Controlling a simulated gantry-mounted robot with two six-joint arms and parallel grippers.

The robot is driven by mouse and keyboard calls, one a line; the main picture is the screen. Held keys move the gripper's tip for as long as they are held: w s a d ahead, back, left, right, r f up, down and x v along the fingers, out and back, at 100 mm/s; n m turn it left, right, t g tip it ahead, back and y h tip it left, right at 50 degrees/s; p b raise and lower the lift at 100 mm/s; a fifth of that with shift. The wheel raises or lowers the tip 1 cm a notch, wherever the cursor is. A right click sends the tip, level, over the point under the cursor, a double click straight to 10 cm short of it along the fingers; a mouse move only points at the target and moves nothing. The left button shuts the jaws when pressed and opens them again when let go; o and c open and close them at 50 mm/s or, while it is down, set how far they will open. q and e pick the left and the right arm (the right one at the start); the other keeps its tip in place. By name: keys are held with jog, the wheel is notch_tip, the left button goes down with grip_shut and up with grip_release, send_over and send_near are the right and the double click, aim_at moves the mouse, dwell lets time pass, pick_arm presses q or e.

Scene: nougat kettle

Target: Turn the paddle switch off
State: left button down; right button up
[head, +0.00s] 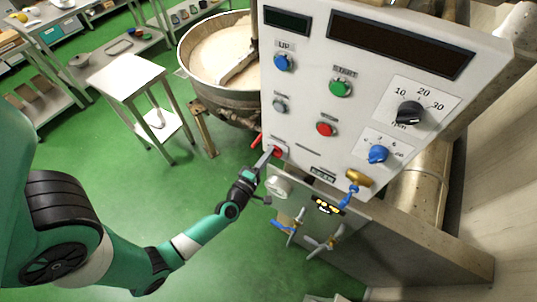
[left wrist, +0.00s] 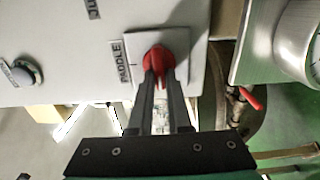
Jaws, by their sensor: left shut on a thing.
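The paddle switch is a red rotary knob (head: 278,151) at the lower left corner of the white control panel (head: 300,110). In the left wrist view the red knob (left wrist: 158,58) sits on a square pale plate beside the label "PADDLE". My left gripper (head: 268,155) reaches up to it from below left. Its two dark fingers (left wrist: 160,78) are shut on the knob and hide its lower part. I cannot tell which setting the knob points to. My right gripper is not in view.
The kettle (head: 186,72) stands behind the panel's left side. Blue, green and red buttons and two dials are on the panel. A brass valve with a blue handle (head: 350,192) and pipes sit below it. A small steel table (head: 125,75) stands left on open green floor.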

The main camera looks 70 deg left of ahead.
pick_arm(q)
jog(key=c, duration=0.9)
grip_release()
jog(key=shift+o, duration=0.2)
jog(key=p+v, duration=0.1)
jog(key=v, duration=1)
jog(key=shift+s+d, duration=0.2)
jog(key=shift+d, duration=0.05)
